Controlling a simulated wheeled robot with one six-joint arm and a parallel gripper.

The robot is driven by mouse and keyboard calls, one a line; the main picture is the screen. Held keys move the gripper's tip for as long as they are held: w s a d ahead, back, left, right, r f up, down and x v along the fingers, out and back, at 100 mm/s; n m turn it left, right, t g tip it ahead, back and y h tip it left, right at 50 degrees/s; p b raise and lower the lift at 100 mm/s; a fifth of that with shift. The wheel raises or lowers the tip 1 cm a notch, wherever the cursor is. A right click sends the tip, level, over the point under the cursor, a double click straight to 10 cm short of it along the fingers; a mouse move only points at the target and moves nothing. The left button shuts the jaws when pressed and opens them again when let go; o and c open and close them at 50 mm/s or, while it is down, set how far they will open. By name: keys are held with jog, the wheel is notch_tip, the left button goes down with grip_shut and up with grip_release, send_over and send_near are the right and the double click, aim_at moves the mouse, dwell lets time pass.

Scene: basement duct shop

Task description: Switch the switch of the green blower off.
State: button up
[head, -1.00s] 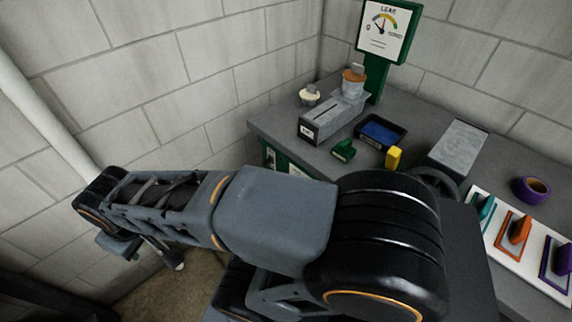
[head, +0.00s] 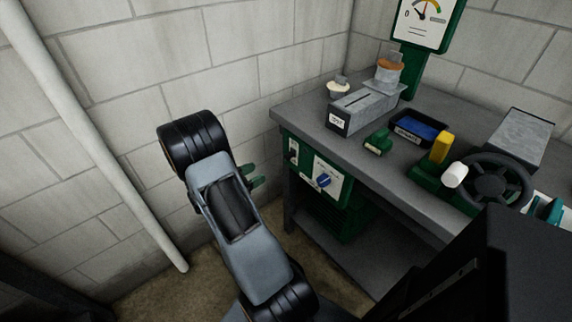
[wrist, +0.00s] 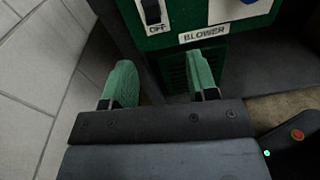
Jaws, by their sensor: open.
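The green blower (head: 335,215) is mounted under the bench top at its left end. Its front panel carries a black switch on a white plate (head: 293,151) and a blue dial (head: 323,181). In the wrist view, the black switch (wrist: 152,12) is at the top, cut off by the frame edge, above an OFF label (wrist: 157,29). A BLOWER label (wrist: 203,34) is to its right. I cannot tell the switch's position. My gripper (wrist: 161,77) is open and empty, its green fingers apart, below and in front of the switch. In the head view, the gripper (head: 257,176) is left of the panel.
The grey bench top (head: 300,108) holds a slotted grey box (head: 360,108), a blue-lined tray (head: 420,130), a green block (head: 378,141) and a black handwheel (head: 490,182). A leak gauge (head: 425,18) stands behind. A white pipe (head: 95,140) runs down the left wall.

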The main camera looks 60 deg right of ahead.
aim_at(285, 158)
jog(key=shift+n+t+h, duration=0.3)
jog(key=shift+n+h, duration=0.2)
jog(key=shift+n, duration=0.2)
jog(key=x, duration=0.4)
jog(key=f+x, duration=0.1)
jog(key=x, duration=0.9)
jog(key=shift+w+d+f, duration=0.25)
jog(key=shift+d+f, duration=0.1)
jog(key=shift+f, duration=0.05)
